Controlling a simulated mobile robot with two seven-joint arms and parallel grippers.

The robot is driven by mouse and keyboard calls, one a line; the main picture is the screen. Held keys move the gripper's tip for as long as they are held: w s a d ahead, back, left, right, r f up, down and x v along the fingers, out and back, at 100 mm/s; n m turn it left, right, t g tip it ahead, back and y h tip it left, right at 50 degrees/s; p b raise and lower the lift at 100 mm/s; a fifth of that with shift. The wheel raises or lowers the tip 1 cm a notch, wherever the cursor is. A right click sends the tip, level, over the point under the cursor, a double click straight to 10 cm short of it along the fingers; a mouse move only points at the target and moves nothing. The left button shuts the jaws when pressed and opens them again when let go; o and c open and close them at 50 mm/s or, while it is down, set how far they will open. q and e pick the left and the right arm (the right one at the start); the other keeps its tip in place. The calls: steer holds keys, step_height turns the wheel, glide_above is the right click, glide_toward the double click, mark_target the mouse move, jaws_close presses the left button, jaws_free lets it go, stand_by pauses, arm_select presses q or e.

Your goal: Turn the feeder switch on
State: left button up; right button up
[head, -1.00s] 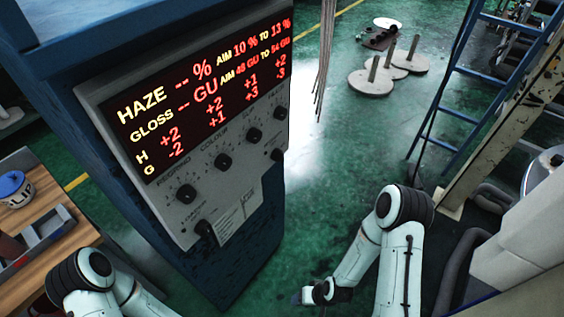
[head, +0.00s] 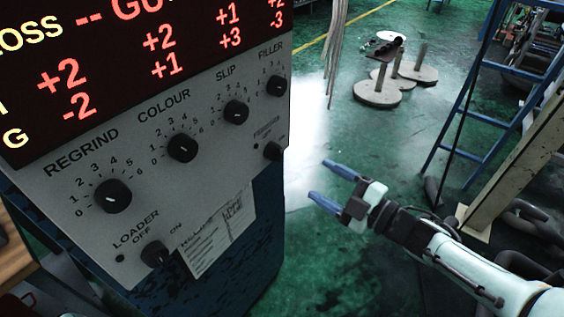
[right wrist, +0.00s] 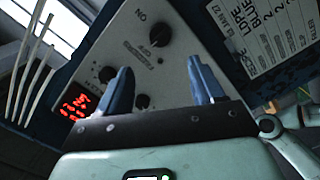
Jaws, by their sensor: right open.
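The control panel (head: 225,150) stands at the left in the head view. A small black switch knob (head: 273,151) sits at its lower right edge, below the FILLER dial (head: 277,86). Its label is too small to read, so I cannot confirm it is the feeder switch. My right gripper (head: 322,178) is open and empty, to the right of this knob and apart from it. In the right wrist view the open fingers (right wrist: 160,68) point at the panel (right wrist: 177,75), with ON and OFF lettering beyond them. My left gripper is not in view.
The similar LOADER switch (head: 156,253) is at the panel's lower left, next to a paper sheet (head: 218,228). Hanging cables (head: 337,45) are behind the panel. Round stands (head: 378,92) and a blue ladder (head: 477,100) are farther back.

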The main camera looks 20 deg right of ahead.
mark_target(281, 156)
steer(key=b+x, duration=0.1)
steer(key=x, duration=1.1)
steer(key=shift+w+a, duration=0.1)
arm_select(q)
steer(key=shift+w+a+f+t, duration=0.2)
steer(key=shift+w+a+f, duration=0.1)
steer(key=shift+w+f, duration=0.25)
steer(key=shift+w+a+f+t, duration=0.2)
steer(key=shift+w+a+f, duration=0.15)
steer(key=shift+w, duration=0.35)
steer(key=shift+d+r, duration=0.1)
arm_select(e)
steer(key=c, duration=1)
